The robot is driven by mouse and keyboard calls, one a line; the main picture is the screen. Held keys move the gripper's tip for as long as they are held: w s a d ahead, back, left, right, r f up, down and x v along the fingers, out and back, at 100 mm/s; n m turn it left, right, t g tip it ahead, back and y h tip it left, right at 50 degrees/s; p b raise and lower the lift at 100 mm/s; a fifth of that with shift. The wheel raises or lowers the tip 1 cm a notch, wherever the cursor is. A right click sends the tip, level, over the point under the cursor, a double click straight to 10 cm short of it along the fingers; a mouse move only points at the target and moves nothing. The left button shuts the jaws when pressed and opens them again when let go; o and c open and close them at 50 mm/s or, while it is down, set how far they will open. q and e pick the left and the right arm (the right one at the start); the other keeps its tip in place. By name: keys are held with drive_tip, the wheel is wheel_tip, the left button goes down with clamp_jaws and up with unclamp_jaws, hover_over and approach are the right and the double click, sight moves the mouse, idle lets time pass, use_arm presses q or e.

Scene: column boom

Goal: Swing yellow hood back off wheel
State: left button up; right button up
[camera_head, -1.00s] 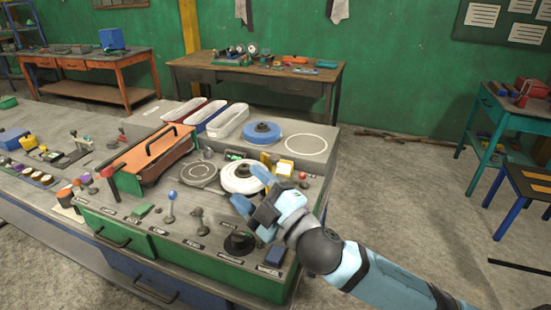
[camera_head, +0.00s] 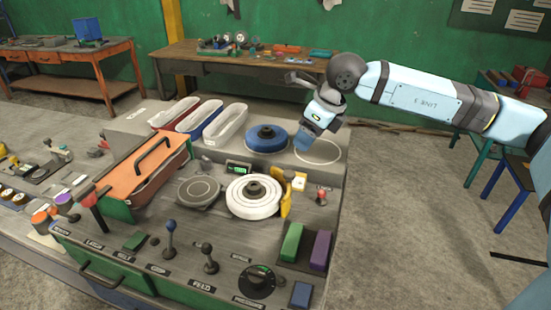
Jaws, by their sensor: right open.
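The white wheel (camera_head: 250,207) lies flat on the bench console with a dark hub at its centre; its top face is uncovered. The yellow hood (camera_head: 286,201) stands at the wheel's right edge, beside a small white-faced yellow box (camera_head: 298,182). Whether the hood touches the wheel I cannot tell. My right gripper (camera_head: 304,143) is open and empty, pointing down above the white ring marking, behind the hood and just right of the blue wheel (camera_head: 266,138). My left gripper is not in view.
An orange-lidded box (camera_head: 150,165) with a black handle stands left of the wheel. Levers (camera_head: 170,235), a dark knob (camera_head: 257,281), and green (camera_head: 291,242) and purple (camera_head: 320,250) blocks stand in front. White-lined trays (camera_head: 217,125) sit behind.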

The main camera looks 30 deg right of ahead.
sight(290, 173)
drive_tip(key=x, duration=0.4)
drive_tip(key=p+x, duration=0.1)
drive_tip(key=x, duration=0.3)
drive_tip(key=p+x, duration=0.1)
drive_tip(key=x, duration=0.3)
drive_tip(key=shift+s+f, duration=0.25)
drive_tip(key=shift+f, duration=0.2)
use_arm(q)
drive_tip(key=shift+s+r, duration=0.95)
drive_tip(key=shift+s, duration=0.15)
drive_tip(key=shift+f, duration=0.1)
use_arm(e)
drive_tip(key=shift+d, duration=0.1)
clamp_jaws()
